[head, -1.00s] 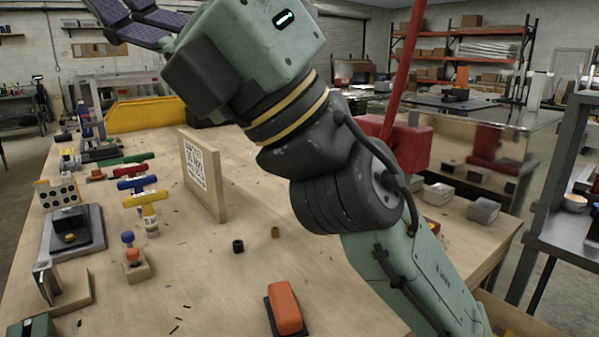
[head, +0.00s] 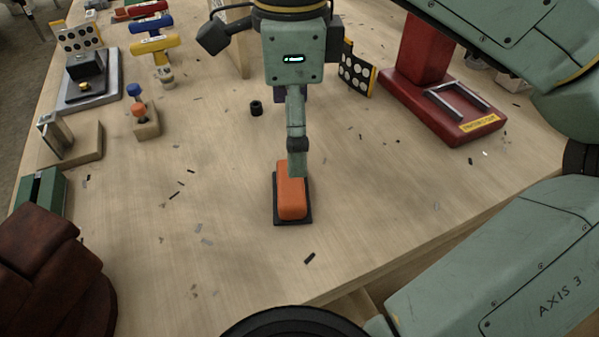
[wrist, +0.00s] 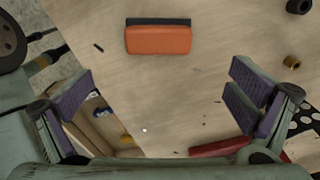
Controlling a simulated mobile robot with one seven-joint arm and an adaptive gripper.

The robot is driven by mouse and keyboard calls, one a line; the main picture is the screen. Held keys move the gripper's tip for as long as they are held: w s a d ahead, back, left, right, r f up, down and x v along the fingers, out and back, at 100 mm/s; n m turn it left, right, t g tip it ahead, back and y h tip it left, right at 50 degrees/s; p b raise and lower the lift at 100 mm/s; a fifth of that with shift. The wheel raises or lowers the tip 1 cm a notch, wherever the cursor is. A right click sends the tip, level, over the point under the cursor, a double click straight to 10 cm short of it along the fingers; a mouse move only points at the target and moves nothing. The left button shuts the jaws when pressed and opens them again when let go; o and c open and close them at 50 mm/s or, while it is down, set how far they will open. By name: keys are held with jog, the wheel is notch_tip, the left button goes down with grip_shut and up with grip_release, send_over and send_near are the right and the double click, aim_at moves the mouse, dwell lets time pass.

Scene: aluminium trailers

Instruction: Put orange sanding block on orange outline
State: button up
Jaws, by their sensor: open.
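The orange sanding block (head: 291,200) has a black base and lies flat on the wooden workbench. In the head view my gripper (head: 297,165) is seen edge-on, pointing down, and overlaps the block's far end. In the wrist view the block (wrist: 158,40) lies at the top middle, beyond the line between the fingertips. My gripper's purple-padded fingers (wrist: 160,85) are wide apart, with nothing between them. I cannot make out an orange outline in either current view.
A red stand (head: 440,100) is on the right of the bench (head: 230,270). Coloured T-handled tools (head: 150,42), a small wooden block with knobs (head: 142,120) and a grey fixture (head: 90,88) stand at the left. Bare wood surrounds the sanding block.

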aim_at(290, 181)
jog(key=f, duration=0.3)
jog(key=f+p, duration=0.1)
jog(key=f, duration=0.6)
jog(key=shift+s+a+f+p, duration=0.1)
jog(key=shift+a+f+p, duration=0.1)
jog(key=shift+a+p, duration=0.15)
jog(key=shift+r, duration=0.1)
jog(key=c, duration=1.3)
